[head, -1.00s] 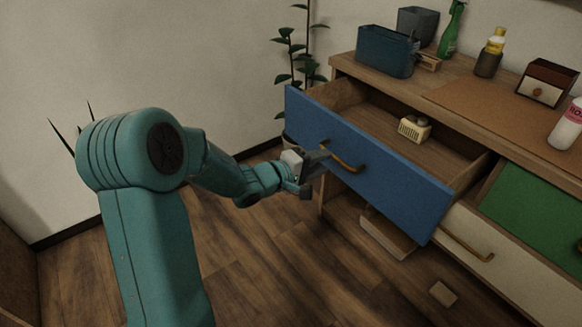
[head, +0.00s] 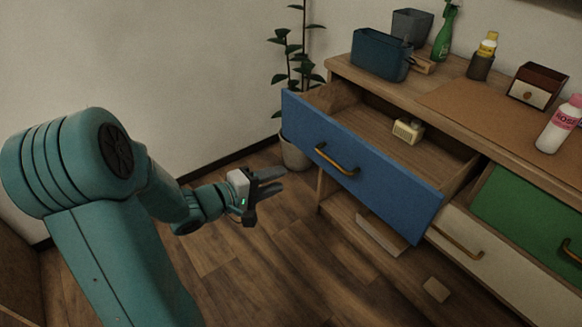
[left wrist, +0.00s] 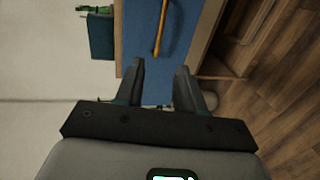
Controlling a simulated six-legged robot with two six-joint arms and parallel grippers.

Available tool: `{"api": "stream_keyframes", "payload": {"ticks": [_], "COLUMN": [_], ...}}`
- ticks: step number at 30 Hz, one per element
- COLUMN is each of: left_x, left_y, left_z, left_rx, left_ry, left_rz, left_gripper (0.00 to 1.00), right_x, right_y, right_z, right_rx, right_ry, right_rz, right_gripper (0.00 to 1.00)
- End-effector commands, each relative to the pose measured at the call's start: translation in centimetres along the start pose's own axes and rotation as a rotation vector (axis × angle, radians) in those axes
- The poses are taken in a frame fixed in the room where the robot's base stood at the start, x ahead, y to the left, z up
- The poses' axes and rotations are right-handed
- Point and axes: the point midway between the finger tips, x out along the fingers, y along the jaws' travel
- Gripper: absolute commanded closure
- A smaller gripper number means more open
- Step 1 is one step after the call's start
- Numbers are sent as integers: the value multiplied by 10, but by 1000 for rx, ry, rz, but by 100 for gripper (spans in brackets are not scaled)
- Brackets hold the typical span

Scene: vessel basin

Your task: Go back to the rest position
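My left gripper (head: 266,187) is in the head view, left of the blue drawer and apart from its handle. Its two fingers are spread with nothing between them; the left wrist view also shows the open fingers (left wrist: 159,90). The blue drawer (head: 385,185) is pulled out, with a brass handle (head: 336,160) on its front. In the left wrist view the blue drawer front (left wrist: 183,30) and the handle (left wrist: 160,28) lie beyond the fingertips. A small cream-coloured object (head: 407,130) sits in the drawer. My right gripper is not in view.
A potted plant (head: 297,70) stands behind the drawer's left end. The dresser top (head: 440,82) carries a blue bin (head: 381,54), a green spray bottle (head: 446,32) and a pink-white bottle (head: 561,124). A small block (head: 436,289) lies at the lower right. The wooden floor (head: 260,270) below my gripper is clear.

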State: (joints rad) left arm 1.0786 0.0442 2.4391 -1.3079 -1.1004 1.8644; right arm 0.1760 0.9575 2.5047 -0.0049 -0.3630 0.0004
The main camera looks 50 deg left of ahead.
Motion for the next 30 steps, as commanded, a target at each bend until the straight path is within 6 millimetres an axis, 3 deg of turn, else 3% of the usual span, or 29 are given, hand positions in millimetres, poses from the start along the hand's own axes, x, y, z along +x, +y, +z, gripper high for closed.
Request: {"api": "stream_keyframes", "payload": {"ticks": [8, 11, 14, 18, 21, 23, 26, 27, 30], "left_x": [4, 26, 62, 111, 123, 118, 91, 77, 46], "left_y": [3, 0, -18, -73, -131, -171, -238, -260, -295], "left_z": [5, 33, 92, 186, 246, 277, 315, 321, 323], "left_rx": [4, -19, -95, -220, -141, -44, 182, 275, 455], "left_ry": [-16, -112, -284, -428, -474, -508, -592, -631, -721], "left_rz": [6, 14, 1, -135, -301, -419, -628, -700, -834], "left_gripper": [62, 62, 62, 62, 62, 62, 62, 62, 62], "right_x": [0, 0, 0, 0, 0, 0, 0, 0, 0], "right_y": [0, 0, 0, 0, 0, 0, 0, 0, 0], "right_z": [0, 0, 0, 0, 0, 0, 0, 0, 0], "right_rx": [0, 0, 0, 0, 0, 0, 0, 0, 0], "right_ry": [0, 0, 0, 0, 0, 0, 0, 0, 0], "right_rz": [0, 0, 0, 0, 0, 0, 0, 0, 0], "right_gripper": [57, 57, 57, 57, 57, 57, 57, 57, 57]}}
